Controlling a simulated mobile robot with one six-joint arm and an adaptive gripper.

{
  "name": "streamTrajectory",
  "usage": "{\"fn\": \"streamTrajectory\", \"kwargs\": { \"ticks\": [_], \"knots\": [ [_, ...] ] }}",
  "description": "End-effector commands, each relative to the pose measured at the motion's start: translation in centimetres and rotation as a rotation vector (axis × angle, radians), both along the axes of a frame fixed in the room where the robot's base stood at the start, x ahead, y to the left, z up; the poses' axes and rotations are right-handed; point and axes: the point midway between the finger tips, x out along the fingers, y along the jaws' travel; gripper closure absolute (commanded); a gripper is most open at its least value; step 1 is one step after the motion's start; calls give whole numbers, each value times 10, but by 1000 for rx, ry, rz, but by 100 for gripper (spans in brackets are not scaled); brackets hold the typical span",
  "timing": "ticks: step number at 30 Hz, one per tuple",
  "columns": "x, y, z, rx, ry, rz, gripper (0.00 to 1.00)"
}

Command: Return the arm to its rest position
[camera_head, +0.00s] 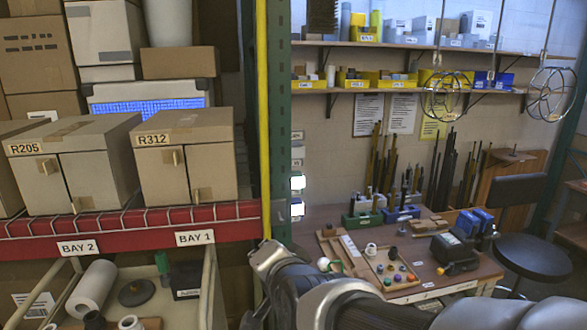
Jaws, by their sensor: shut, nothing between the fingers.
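My arm enters from the lower right corner and crosses the lower middle of the head view. My gripper (265,257) is at its end, in front of the green rack post, with a pale metal tip and a dark body behind it. It is shut, and I see nothing held in it. The lower part of the arm is cut off by the bottom edge.
A workbench (335,215) with a parts tray (345,262) and a black stool (540,258) stand at right. At left, a red rack beam (130,222) bears cardboard boxes R205 (95,185) and R312 (190,185). A green post (276,130) stands between.

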Motion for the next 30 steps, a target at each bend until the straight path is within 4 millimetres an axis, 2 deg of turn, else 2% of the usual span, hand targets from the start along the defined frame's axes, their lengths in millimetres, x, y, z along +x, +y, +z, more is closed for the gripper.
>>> {"fn": "streamTrajectory", "kwargs": {
  "ticks": [1,3,5,6,9,12,15,18,20,30],
  "knots": [
    [-17,-32,-1,-104,29,15,100],
    [-46,-68,-12,-257,88,57,100],
    [-76,-99,-21,-382,144,98,100],
    [-97,-118,-29,-460,186,128,100],
    [-151,-159,-46,-629,291,208,100],
    [-198,-188,-61,-744,387,281,100],
    [-232,-204,-71,-812,455,339,100],
    [-250,-212,-76,-847,494,374,100],
    [-255,-214,-78,-854,506,384,100],
    [-256,-214,-78,-856,509,388,100]
  ]
}}
